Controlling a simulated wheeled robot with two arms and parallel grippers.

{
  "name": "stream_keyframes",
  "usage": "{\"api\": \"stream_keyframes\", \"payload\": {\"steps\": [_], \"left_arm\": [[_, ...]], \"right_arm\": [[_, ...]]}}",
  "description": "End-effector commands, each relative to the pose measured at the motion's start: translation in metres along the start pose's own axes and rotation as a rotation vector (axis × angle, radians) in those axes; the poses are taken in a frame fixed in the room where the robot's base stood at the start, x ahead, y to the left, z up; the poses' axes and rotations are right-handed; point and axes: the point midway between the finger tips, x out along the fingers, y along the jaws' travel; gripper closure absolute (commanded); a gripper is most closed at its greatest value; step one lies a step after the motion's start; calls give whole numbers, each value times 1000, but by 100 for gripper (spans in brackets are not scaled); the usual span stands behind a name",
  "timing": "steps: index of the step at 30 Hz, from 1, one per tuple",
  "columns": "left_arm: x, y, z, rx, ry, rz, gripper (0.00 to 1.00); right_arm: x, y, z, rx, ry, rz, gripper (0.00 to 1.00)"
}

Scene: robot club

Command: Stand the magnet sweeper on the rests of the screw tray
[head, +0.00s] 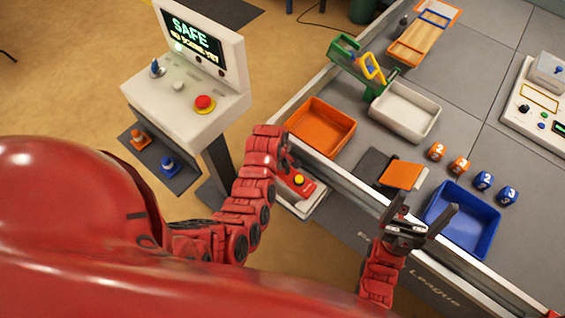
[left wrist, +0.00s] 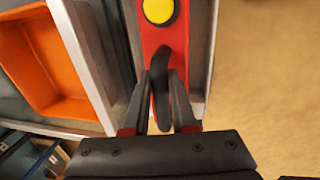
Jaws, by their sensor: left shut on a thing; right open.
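The magnet sweeper appears to be the red body with a round yellow top (head: 299,180), low at the table's near side in the head view. In the left wrist view its red body (left wrist: 151,42) has a dark handle. My left gripper (left wrist: 163,90) is shut on that handle; in the head view the gripper (head: 286,164) is partly hidden by its arm. The sweeper lies in a pale side tray or shelf (head: 318,208). My right gripper (head: 423,214) is open and empty by the blue bin. The screw tray may be the white tray (head: 402,112); its rests are not clear.
An orange bin (head: 320,127) and a blue bin (head: 462,218) stand on the table. A green stand (head: 345,52) is beside the white tray. An orange pad (head: 401,175) and several numbered blocks (head: 459,166) lie nearby. A console (head: 190,105) stands left.

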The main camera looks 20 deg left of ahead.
Motion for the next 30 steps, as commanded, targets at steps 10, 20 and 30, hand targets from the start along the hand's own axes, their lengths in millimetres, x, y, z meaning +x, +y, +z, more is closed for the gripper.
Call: {"api": "stream_keyframes", "payload": {"steps": [10, 20, 30], "left_arm": [[0, 1, 0, 0, 1, 2, 100], [6, 0, 0, 0, 1, 2, 100], [7, -1, 0, 0, 0, 1, 43]], "right_arm": [[-1, 0, 0, 0, 0, 0, 5], [-6, 0, 1, 0, 0, 0, 5], [-7, 0, 1, 0, 0, 0, 5]]}}
